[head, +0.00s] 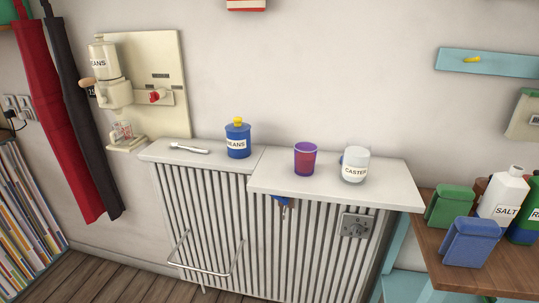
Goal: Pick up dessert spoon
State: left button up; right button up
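No dessert spoon can be clearly made out in the head view. A small slim pale object (189,149) with a dark end lies flat on the left part of the white shelf (222,172) above the radiator. It looks like a toothbrush or a small spoon; I cannot tell which. Neither of my grippers is in view.
A blue beans jar (238,142), purple cup (305,159) and white caster jar (355,165) stand on the shelf. A wooden table (440,242) with containers is at right. A beans dispenser (108,75) and red and dark umbrellas hang at left.

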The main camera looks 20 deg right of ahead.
aim_at(173, 146)
jog(key=i+j+z, duration=0.9)
jog(key=j, duration=0.2)
jog(key=k+l, duration=0.05)
jog(key=k, duration=0.05)
